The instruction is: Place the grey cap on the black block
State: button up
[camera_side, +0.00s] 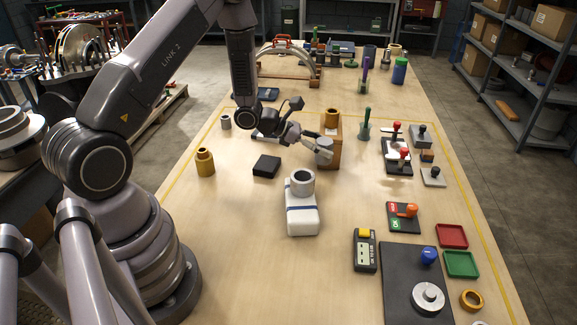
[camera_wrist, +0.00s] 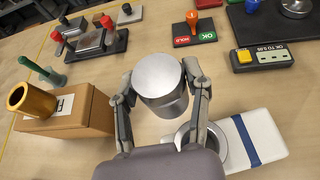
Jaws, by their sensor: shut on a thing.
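The grey cap (camera_wrist: 160,75) is a plain metal cylinder held between the two fingers of my gripper (camera_wrist: 158,88) in the wrist view. In the side view the cap (camera_side: 323,153) is in my gripper (camera_side: 318,146), in front of a brown box. I cannot tell exactly how high it is above the table. The black block (camera_side: 266,166) lies flat on the table to the left of my gripper in the side view, with nothing on top. It is not seen in the wrist view.
The brown box (camera_side: 331,158) with a brass cylinder (camera_side: 332,117) on it is close by my gripper. A white block with a blue band (camera_side: 303,221) and a grey ring (camera_side: 302,183) lies nearer the camera. A brass part (camera_side: 205,163) stands left of the black block.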

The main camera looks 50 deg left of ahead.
aim_at(267, 163)
jog(key=s+a+f+n+t+y, duration=0.1)
jog(key=a+f+n+y, duration=0.1)
jog(key=a, duration=0.4)
jog(key=s+a+f+n+y, duration=0.1)
jog(key=s+a+n+y, duration=0.1)
jog(key=a, duration=0.4)
jog(key=s+a+f+n+t+y, duration=0.1)
jog(key=a+f, duration=0.1)
jog(key=a, duration=0.5)
jog(key=shift+s+f+n+t+y, duration=0.3)
jog(key=shift+n+y, duration=0.1)
jog(key=shift+f, duration=2.1)
jog(key=o, duration=1.2)
jog(key=shift+f, duration=0.15)
